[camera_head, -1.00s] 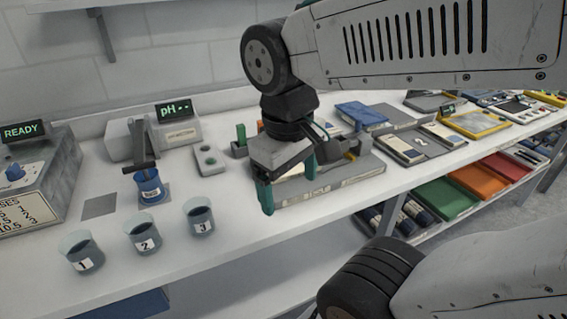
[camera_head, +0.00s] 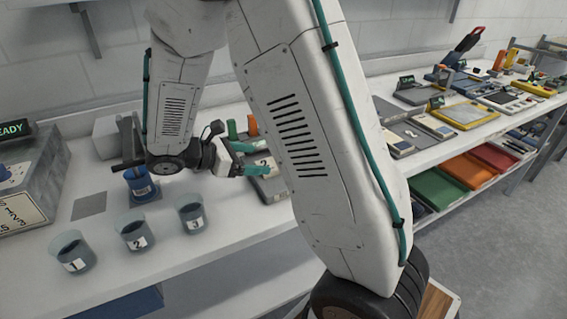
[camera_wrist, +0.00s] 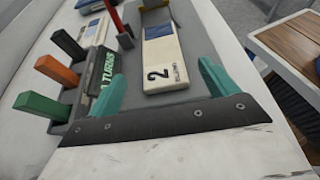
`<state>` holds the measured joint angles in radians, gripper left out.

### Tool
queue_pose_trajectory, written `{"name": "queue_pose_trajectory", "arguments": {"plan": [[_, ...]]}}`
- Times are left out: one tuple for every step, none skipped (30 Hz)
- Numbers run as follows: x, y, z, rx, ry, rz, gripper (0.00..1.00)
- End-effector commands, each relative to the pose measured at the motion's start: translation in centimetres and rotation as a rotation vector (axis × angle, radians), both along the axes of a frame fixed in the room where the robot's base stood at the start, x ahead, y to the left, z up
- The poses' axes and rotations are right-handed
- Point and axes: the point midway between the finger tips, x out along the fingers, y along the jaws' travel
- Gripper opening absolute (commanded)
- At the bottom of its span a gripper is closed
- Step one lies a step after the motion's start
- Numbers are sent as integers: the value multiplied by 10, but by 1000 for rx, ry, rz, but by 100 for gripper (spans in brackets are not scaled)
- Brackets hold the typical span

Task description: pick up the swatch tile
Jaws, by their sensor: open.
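I cannot tell for sure which thing is the swatch tile. A flat cream block (camera_wrist: 163,60) with a "2" label lies on a grey tray (camera_wrist: 190,115) in the wrist view. My gripper (camera_wrist: 162,72) is open, with its teal fingers on either side of this block in the picture. Contact cannot be judged.
A red post (camera_wrist: 115,18) stands beyond the cream block. Beakers 1 (camera_head: 72,252), 2 (camera_head: 134,232) and 3 (camera_head: 192,214) stand near the bench's front edge. A blue cup (camera_head: 140,184) is behind them. A wooden surface (camera_wrist: 290,45) lies right of the bench.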

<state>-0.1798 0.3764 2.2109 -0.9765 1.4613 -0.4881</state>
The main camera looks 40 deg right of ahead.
Motion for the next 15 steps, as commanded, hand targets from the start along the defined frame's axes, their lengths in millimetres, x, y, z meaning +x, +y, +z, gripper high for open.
{"name": "queue_pose_trajectory", "arguments": {"plan": [[0,-3,-3,-3,7,2,85],[-1,-6,-4,-5,9,4,85],[-2,-10,-6,-4,10,4,85],[-3,-13,-7,-4,8,4,85],[-4,-17,-8,-4,8,4,85],[-5,-20,-10,-3,7,4,85],[-7,-23,-11,-3,8,3,85],[-8,-26,-12,-3,8,3,85],[-10,-31,-14,-3,7,2,85],[-11,-34,-15,-3,7,2,85],[-13,-39,-17,-3,7,1,85],[-15,-45,-19,-3,7,0,85],[-17,-49,-21,-3,7,1,85],[-18,-52,-23,-2,8,2,85],[-19,-57,-25,-2,7,1,85]]}}
